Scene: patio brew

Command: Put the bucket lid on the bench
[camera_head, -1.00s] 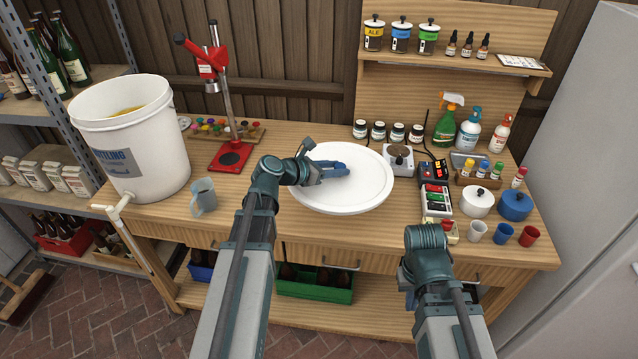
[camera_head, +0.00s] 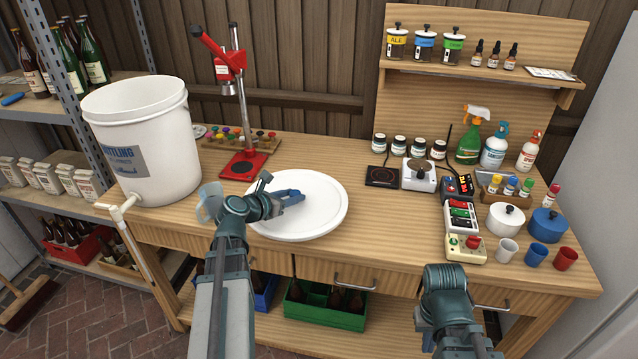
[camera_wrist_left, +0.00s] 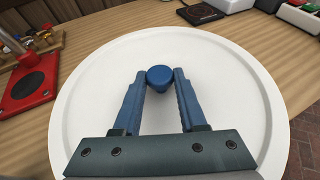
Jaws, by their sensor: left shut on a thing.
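The bucket lid (camera_head: 325,208) is a round white disc with a raised rim, over the front of the wooden bench (camera_head: 370,232). In the left wrist view the lid (camera_wrist_left: 95,110) fills most of the picture, with a blue knob (camera_wrist_left: 160,76) at its middle. My left gripper (camera_head: 296,196) is shut on that knob, its blue fingers on either side. I cannot tell whether the lid touches the bench top. The white bucket (camera_head: 150,150) stands at the bench's left end, its top uncovered. My right arm is at lower right; its gripper fingers are hidden.
A red bottle capper (camera_head: 243,165) stands behind the lid. Bare bench top lies between lid and control box.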

